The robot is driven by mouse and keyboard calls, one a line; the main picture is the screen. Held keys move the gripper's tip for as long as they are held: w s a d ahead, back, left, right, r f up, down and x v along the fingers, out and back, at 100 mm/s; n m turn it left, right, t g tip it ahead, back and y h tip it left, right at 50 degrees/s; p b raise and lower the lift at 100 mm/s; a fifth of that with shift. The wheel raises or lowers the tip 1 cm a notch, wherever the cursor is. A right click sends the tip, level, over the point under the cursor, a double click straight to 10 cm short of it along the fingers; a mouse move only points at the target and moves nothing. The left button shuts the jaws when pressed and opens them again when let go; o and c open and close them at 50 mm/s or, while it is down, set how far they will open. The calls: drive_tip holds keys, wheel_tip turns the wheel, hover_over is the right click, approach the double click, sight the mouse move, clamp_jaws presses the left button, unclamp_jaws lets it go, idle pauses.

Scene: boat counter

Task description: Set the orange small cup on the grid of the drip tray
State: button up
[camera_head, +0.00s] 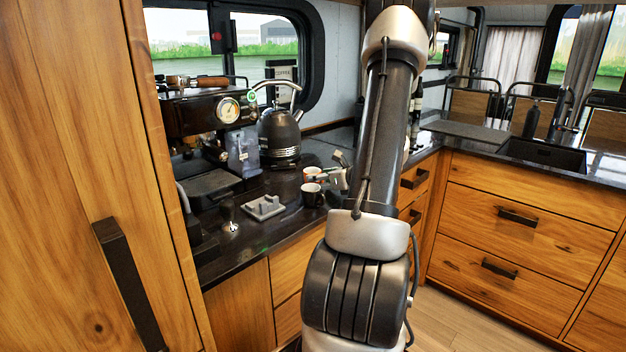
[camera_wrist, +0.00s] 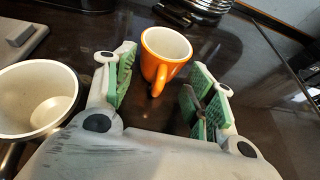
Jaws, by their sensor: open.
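The orange small cup (camera_wrist: 158,45) stands upright on the dark counter, its white inside showing and its handle toward my gripper. In the head view the small cup (camera_head: 311,173) is partly hidden beside my gripper (camera_head: 335,176). In the wrist view my gripper (camera_wrist: 160,84) is open, with green-padded fingers left and right of the cup's near side. The cup is just ahead of and between the fingers, not gripped. The drip tray (camera_head: 207,186) lies under the coffee machine (camera_head: 190,112), left of the cup, with its dark grid bare.
A larger dark cup (camera_head: 312,194) stands close to my gripper; it shows at the left in the wrist view (camera_wrist: 38,98). A black kettle (camera_head: 280,133) stands behind, beside a clear container (camera_head: 242,152).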

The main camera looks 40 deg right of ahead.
drive_tip(key=shift+c, duration=0.5)
clamp_jaws()
